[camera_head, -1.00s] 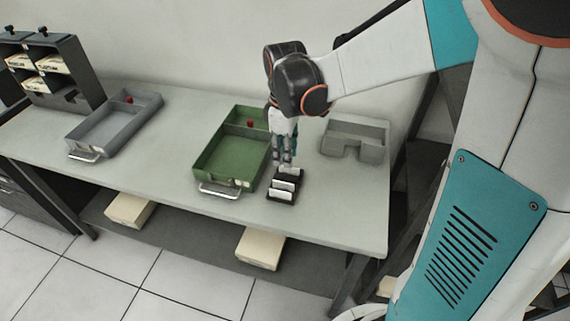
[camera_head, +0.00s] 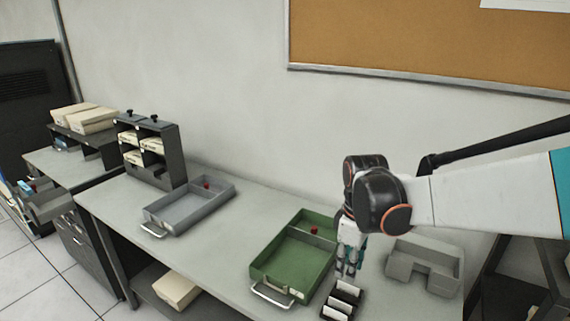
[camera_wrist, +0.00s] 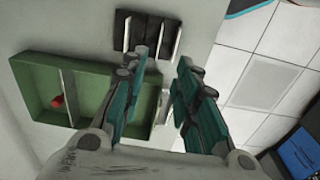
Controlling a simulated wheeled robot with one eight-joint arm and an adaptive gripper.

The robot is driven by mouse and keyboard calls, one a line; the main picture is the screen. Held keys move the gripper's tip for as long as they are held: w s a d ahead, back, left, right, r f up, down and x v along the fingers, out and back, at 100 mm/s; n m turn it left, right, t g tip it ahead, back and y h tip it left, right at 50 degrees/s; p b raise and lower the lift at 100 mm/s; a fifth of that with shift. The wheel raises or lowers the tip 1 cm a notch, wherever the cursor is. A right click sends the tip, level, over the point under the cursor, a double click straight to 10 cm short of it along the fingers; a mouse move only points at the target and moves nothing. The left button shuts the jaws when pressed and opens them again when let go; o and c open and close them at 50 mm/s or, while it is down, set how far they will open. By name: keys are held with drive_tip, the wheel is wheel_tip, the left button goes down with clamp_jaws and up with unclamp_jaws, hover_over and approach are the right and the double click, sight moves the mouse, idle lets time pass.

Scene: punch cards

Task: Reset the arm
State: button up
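My gripper (camera_head: 349,262) hangs from the arm over the table, just right of the green tray (camera_head: 268,267) and above the black card rack (camera_head: 335,312). In the wrist view its two teal fingers (camera_wrist: 152,108) are spread apart with nothing between them. The black rack (camera_wrist: 122,30) lies beyond the fingertips, with light cards standing in its slots. The green tray (camera_wrist: 35,78) shows at the left of the wrist view, with a small red piece (camera_wrist: 57,101) in it.
A grey tray (camera_head: 190,213) stands left on the table. A grey notched holder (camera_head: 425,262) stands right of the gripper. A dark shelf unit (camera_head: 165,170) with cream boxes stands at the back left. Bare table (camera_head: 245,225) lies between the trays. A cork board (camera_head: 430,45) hangs on the wall.

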drive_tip(key=s+r+m+t, duration=0.2)
drive_tip(key=s+m+t, duration=0.1)
drive_tip(key=s+m, duration=0.2)
drive_tip(key=s+r+m+t, duration=0.3)
drive_tip(key=s+m+t, duration=0.1)
drive_tip(key=s, duration=0.5)
drive_tip(key=shift+s+r+m+b, duration=0.3)
drive_tip(key=shift+m+b, duration=0.15)
drive_tip(key=shift+m, duration=0.25)
drive_tip(key=shift+a+f, duration=0.1)
drive_tip(key=shift+a, duration=0.05)
